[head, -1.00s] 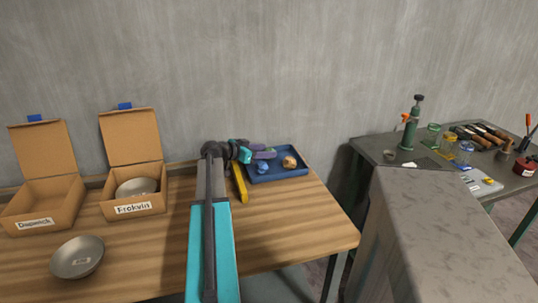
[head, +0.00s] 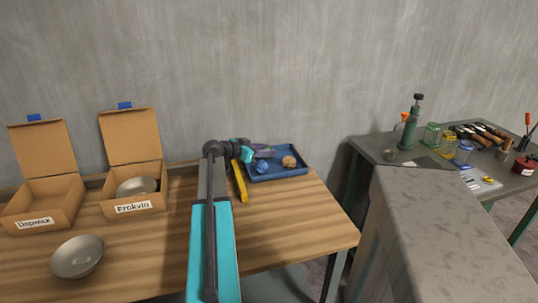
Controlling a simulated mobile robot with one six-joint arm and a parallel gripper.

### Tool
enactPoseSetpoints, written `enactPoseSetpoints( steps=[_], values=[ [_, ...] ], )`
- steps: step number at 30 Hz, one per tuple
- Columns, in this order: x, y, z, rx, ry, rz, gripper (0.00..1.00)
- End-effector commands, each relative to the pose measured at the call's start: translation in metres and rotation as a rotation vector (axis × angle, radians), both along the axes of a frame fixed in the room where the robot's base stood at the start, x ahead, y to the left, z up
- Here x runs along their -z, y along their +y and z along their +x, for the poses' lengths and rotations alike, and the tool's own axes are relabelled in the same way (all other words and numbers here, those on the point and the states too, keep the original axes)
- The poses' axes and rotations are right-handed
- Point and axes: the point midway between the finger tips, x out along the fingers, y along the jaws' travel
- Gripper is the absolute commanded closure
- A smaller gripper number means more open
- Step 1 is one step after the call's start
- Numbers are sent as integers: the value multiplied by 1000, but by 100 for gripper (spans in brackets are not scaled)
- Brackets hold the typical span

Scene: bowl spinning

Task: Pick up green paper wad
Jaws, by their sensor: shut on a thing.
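My gripper (head: 264,153) is over the back left part of the blue tray (head: 290,174), reached out from my teal arm. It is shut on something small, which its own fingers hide. No green paper wad shows apart from the gripper; the hidden thing between the fingers fits it, but its colour cannot be made out. A blue wad (head: 262,167) lies in the tray just below the gripper. A brown-orange wad (head: 289,161) lies in the tray to the right.
A yellow bar-shaped thing (head: 240,184) lies left of the tray. Two open cardboard boxes (head: 132,204) stand at the left, the right one holding a metal bowl (head: 137,186). Another bowl (head: 77,257) sits in front. The wooden table (head: 300,215) is clear before the tray.

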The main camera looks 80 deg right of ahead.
Motion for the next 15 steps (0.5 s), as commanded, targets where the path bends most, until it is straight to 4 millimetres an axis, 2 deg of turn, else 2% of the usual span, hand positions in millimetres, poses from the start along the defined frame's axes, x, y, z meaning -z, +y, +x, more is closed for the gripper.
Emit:
enactPoseSetpoints(
  steps=[10,15],
  values=[
    [-1,0,0,0,0,0,84],
    [-8,0,0,0,0,-1,84]
  ],
)
